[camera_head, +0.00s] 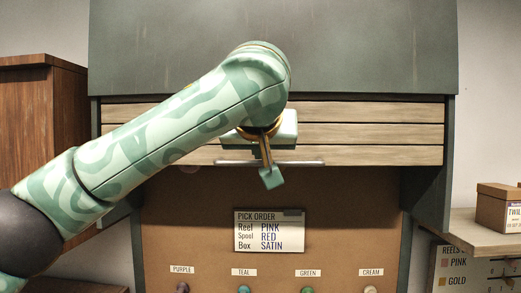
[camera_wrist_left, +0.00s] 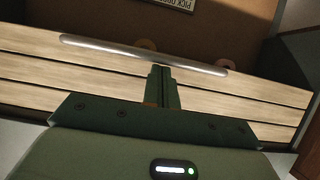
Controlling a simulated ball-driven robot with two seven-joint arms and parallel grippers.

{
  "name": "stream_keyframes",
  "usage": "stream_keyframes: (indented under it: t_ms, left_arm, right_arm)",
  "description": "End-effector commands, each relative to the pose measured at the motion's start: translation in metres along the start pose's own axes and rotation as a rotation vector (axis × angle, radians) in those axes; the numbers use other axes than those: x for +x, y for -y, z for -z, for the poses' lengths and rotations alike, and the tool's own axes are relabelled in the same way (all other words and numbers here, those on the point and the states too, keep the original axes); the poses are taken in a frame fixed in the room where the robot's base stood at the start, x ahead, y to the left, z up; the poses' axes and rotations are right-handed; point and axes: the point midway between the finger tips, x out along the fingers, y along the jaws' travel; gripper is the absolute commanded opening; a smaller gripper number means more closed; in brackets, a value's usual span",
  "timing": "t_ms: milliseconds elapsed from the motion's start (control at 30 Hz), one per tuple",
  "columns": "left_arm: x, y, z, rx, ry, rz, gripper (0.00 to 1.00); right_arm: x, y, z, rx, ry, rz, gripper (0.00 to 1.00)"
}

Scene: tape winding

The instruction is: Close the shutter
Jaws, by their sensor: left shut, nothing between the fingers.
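The shutter (camera_head: 370,133) is a panel of pale wooden slats below a dark grey-green housing. It covers only the upper part of the opening, with the brown back panel showing below it. A thin metal handle bar (camera_head: 308,163) runs along its lower edge. The slats (camera_wrist_left: 60,68) and the bar (camera_wrist_left: 100,46) also show in the left wrist view. My left gripper (camera_head: 271,178) is shut and empty, its tips overlapping the bar in the head view. In the left wrist view the fingers (camera_wrist_left: 160,72) end beside the bar's middle; I cannot tell whether they touch it. My right gripper is not in view.
A pick order card (camera_head: 269,231) hangs on the back panel, above several coloured knobs labelled purple, teal, green and cream. Dark side posts frame the opening. A wooden cabinet (camera_head: 40,130) stands at left. A box (camera_head: 497,209) sits on a shelf (camera_head: 470,236) at right.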

Motion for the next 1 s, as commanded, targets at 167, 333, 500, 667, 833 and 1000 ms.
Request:
stream_keyframes:
  t_ms: [167, 333, 500, 667, 833, 1000]
  left_arm:
    - [0.035, 0.000, -0.069, 0.003, 0.006, 0.000, 0.00]
    - [0.054, 0.000, -0.109, 0.002, 0.006, 0.000, 0.00]
    - [0.064, 0.000, -0.131, 0.001, 0.004, 0.000, 0.00]
    - [0.066, 0.000, -0.137, 0.002, 0.003, 0.000, 0.00]
    - [0.066, 0.000, -0.138, 0.003, 0.006, -0.001, 0.00]
    - [0.067, -0.001, -0.139, 0.004, 0.009, -0.002, 0.00]
  right_arm:
    - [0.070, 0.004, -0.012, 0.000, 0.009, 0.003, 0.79]
    - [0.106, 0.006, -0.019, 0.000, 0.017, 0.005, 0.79]
    - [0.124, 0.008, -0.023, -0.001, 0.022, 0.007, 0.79]
    - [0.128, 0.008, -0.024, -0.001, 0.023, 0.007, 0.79]
    - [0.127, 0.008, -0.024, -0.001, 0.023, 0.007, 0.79]
    - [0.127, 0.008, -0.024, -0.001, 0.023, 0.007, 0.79]
